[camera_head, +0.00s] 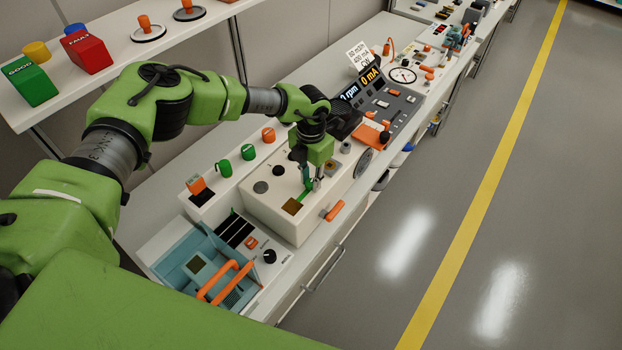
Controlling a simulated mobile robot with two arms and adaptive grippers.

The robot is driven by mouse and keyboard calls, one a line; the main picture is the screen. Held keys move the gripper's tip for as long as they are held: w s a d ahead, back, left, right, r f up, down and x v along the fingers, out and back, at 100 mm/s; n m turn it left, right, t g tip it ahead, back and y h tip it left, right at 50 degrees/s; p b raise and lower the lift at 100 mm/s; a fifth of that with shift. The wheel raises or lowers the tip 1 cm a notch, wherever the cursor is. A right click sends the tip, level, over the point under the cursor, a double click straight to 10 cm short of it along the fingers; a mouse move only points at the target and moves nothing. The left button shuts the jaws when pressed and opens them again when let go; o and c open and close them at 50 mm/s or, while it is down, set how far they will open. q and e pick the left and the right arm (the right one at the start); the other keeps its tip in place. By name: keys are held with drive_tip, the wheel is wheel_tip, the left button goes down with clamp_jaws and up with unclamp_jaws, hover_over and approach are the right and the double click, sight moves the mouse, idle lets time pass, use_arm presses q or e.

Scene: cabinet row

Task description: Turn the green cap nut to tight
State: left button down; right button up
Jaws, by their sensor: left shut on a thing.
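My left gripper (309,182) points down over the top of a cream box (270,207) on the bench. It is shut on a small green part (304,194), mostly hidden by the fingers, so I cannot tell its full shape. Two green caps stand on the narrow white panel behind the box: one (224,168) to the left and one (248,152) to its right. An orange cap (268,136) stands further right in that row. I cannot tell which green piece is the cap nut. My right gripper is not in view.
A blue-grey device with an orange handle (231,275) stands left of the box. An orange handle (333,211) projects from the box's front. A console with displays (385,105) stands to the right. A shelf above holds a green bin (29,83) and a red bin (87,53).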

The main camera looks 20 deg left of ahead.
use_arm(q)
drive_tip(key=shift+w+f+m+b, duration=0.1)
drive_tip(key=shift+m+b, duration=0.4)
drive_tip(key=shift+b, duration=0.1)
drive_tip(key=m+b, duration=1.5)
drive_tip(key=shift+m, duration=0.4)
drive_tip(key=shift+r+m+b, duration=0.25)
drive_tip(key=shift+m+b, duration=0.5)
drive_tip(key=shift+m, duration=0.55)
drive_tip(key=c, duration=1.8)
unclamp_jaws()
